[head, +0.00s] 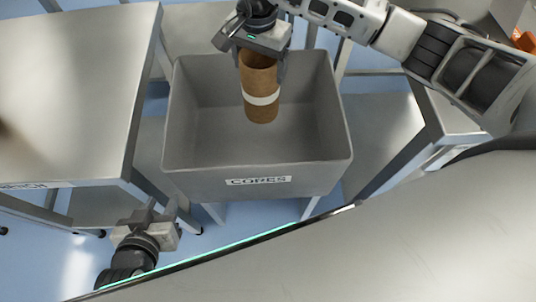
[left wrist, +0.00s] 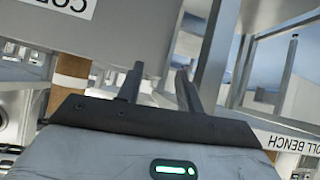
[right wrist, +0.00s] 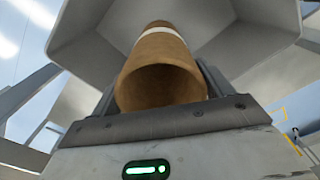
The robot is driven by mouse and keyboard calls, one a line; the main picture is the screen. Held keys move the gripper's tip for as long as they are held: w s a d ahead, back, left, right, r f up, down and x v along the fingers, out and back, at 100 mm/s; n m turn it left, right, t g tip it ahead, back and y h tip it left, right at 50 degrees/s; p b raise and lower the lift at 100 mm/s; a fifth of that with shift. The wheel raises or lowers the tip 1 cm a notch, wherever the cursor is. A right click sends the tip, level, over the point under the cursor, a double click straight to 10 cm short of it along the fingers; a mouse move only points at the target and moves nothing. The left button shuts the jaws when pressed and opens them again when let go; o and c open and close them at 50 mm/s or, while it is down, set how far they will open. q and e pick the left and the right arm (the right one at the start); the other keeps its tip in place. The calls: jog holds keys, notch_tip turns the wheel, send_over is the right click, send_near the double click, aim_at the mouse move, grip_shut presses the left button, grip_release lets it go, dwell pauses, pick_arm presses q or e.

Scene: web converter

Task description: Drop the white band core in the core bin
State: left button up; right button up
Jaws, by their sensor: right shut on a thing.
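The brown cardboard core with a white band (head: 261,80) is upright in the head view, over the open grey core bin (head: 190,181) labelled CORES. My right gripper (head: 262,66) is shut on its upper end. The lower end appears within the bin's opening; its height above the floor is unclear. The right wrist view looks into the core's hollow end (right wrist: 160,88), between the two fingers, with bin walls beyond. My left gripper (head: 161,207) is open and empty, in front of the bin at lower left. A brown tube with a white band (left wrist: 71,67) shows in the left wrist view.
A steel table (head: 75,85) stands left of the bin, and another steel surface (head: 385,125) is at its right. The bin looks empty inside. A bench labelled ROLL BENCH (left wrist: 290,143) shows in the left wrist view.

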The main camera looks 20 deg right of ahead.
notch_tip(320, 180, down, 5)
jog(key=shift+f+b, duration=0.15)
jog(key=shift+b, duration=1.1)
jog(key=o, duration=1.4)
jog(key=shift+c, duration=0.2)
notch_tip(320, 180, up, 16)
jog(key=shift+b, duration=0.35)
